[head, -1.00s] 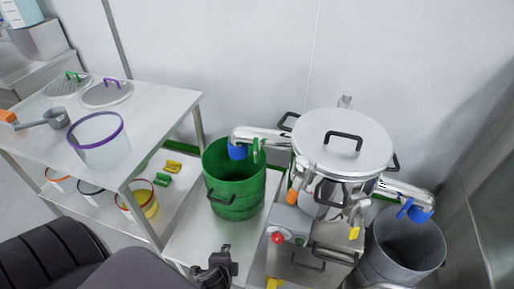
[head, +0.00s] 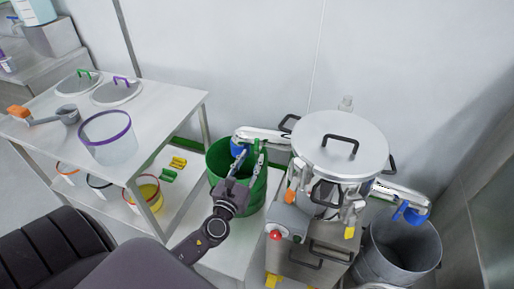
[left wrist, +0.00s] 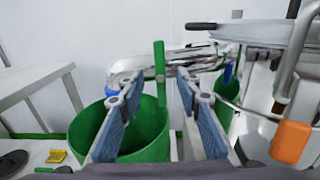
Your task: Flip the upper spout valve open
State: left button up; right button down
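The upper spout (head: 262,134) sticks out left from the steel machine (head: 345,150) and ends in a blue mouth (head: 237,150) above a green bucket (head: 222,158). Its green valve lever (head: 257,146) stands by the spout. In the left wrist view the green lever (left wrist: 159,62) is upright, in front of the spout pipe. My left gripper (head: 250,158) is open and empty over the bucket. In the left wrist view its fingertips (left wrist: 158,84) lie either side of the lever, with gaps; contact is not visible. My right gripper is not in view.
An orange handle (left wrist: 291,141) is close to the right of my left gripper. A steel table (head: 165,105) with lids and a purple-rimmed tub (head: 108,142) stands at left.

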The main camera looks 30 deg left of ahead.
aim_at(256, 150)
pick_arm(q)
jog(key=x, duration=0.5)
jog(key=shift+w, duration=0.4)
grip_shut()
